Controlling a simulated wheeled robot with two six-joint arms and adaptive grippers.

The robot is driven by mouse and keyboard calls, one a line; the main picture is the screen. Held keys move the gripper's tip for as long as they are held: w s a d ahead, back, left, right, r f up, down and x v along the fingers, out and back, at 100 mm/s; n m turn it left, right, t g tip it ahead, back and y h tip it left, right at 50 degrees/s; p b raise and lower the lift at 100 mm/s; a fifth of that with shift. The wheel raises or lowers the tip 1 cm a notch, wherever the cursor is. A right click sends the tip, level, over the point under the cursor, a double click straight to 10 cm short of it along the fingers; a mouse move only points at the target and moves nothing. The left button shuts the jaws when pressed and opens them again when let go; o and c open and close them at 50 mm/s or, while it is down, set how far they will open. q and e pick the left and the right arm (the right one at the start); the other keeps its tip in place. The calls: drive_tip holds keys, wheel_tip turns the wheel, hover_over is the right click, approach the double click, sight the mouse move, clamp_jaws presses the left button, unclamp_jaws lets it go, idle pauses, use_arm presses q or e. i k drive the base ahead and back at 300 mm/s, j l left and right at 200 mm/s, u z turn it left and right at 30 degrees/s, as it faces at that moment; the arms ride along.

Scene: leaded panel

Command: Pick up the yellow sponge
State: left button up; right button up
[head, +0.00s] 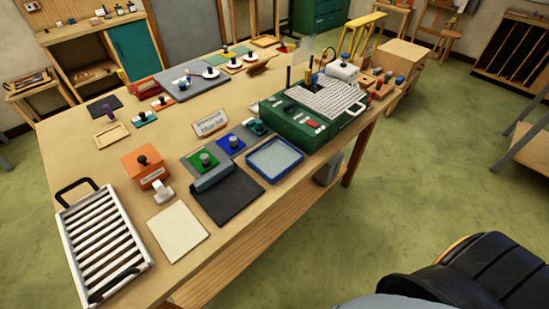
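I cannot make out a yellow sponge for certain. Neither of my grippers is in view.
The long wooden workbench (75,141) holds a slatted metal rack (103,243), a cream sheet (178,232), an orange box (146,167), a dark mat (230,197) and small colored blocks. Green floor is open at right; a black padded shape (480,275) fills the lower right.

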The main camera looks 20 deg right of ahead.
sight(308, 73)
drive_tip(key=l+u, duration=0.1)
drive_tip(key=u, duration=0.3)
drive_tip(key=l+u, duration=0.15)
drive_tip(key=l, duration=0.35)
drive_tip(key=l+u, duration=0.15)
drive_tip(key=l, duration=0.3)
drive_tip(key=l+u, duration=0.2)
drive_tip(key=l, duration=0.3)
drive_tip(key=k+l+u, duration=0.15)
drive_tip(key=l, duration=0.3)
drive_tip(key=k+l+u, duration=0.15)
drive_tip(key=l, duration=0.35)
drive_tip(key=i, duration=0.05)
